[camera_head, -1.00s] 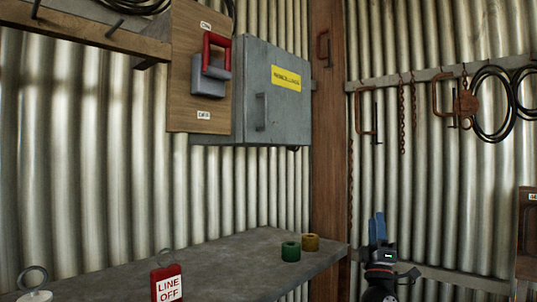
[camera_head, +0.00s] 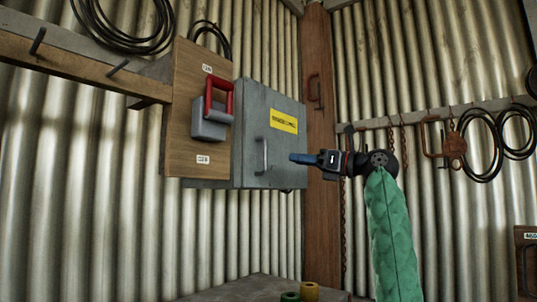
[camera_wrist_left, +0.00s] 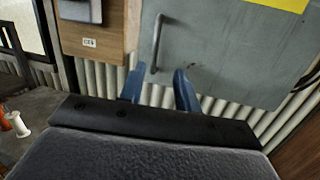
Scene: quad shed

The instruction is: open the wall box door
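The wall box (camera_head: 212,170) is a grey metal box on the corrugated wall. Its door (camera_head: 285,150) looks shut and has a yellow label (camera_head: 284,121) and an upright bar handle (camera_head: 264,155) near its left edge. My left gripper (camera_head: 293,157) is in front of the door, to the right of the handle, with its fingers pointing left. In the left wrist view the two blue fingers (camera_wrist_left: 158,76) are apart with nothing between them. The handle (camera_wrist_left: 157,45) is just beyond the fingertips, with a gap between. My right gripper is not in view.
A wooden board (camera_head: 198,110) with a red-handled switch (camera_head: 213,112) is directly left of the box. A wooden post (camera_head: 320,150) stands to its right. Below is a grey bench (camera_head: 240,290) with a green ring (camera_head: 290,296) and a yellow ring (camera_head: 309,291).

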